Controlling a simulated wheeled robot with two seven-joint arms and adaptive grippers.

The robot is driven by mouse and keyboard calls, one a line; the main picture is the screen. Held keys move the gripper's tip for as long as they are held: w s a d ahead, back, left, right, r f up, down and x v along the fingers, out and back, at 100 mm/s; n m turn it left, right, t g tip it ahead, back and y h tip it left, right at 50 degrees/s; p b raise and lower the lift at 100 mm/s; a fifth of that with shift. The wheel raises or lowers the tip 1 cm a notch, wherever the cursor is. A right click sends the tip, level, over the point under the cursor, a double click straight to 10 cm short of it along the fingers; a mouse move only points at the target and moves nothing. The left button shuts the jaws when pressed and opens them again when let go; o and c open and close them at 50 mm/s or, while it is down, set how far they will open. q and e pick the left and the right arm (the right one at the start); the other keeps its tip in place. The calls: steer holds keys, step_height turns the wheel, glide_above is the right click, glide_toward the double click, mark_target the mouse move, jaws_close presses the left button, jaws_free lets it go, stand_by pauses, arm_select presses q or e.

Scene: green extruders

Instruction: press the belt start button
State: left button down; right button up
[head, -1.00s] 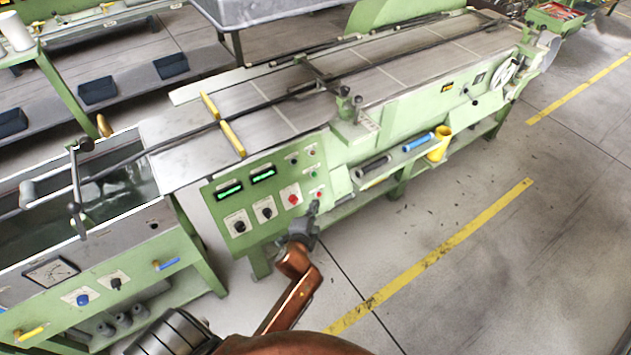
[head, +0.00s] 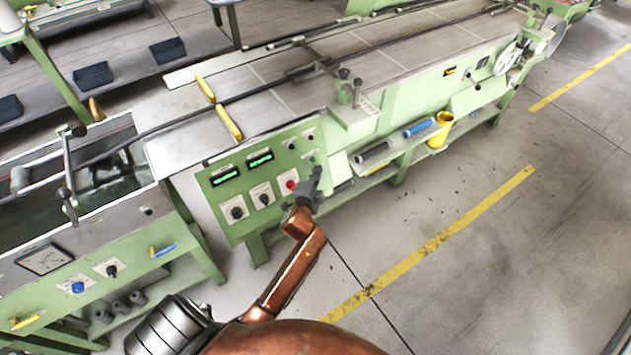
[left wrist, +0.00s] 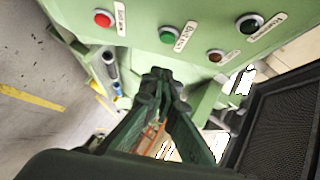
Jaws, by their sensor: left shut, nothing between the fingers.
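The green control panel (head: 222,206) stands at the front of the machine, with a green button (head: 311,156) near its right edge. In the left wrist view the green button (left wrist: 167,34) has a small label plate beside it, too small to read surely. A red button (left wrist: 102,18) is to its left in that view. My left gripper (head: 317,172) is shut and empty, its tips just below the green button in the head view. The tips (left wrist: 157,75) also show below the button in the wrist view; contact cannot be told. My right gripper is out of view.
A larger red button (head: 291,185) and black knobs (head: 237,212) sit on the same panel. A shelf with a blue roll (head: 418,128) and a yellow cup (head: 440,130) is to the right. The floor in front, with a yellow line (head: 440,240), is clear.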

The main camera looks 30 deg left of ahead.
mark_target(315, 159)
arm_select(q)
steer(key=w+a, duration=0.1)
steer(key=w+a+f, duration=0.1)
steer(key=w+a+f+b, duration=0.1)
steer(key=a, duration=0.1)
stand_by(0.4)
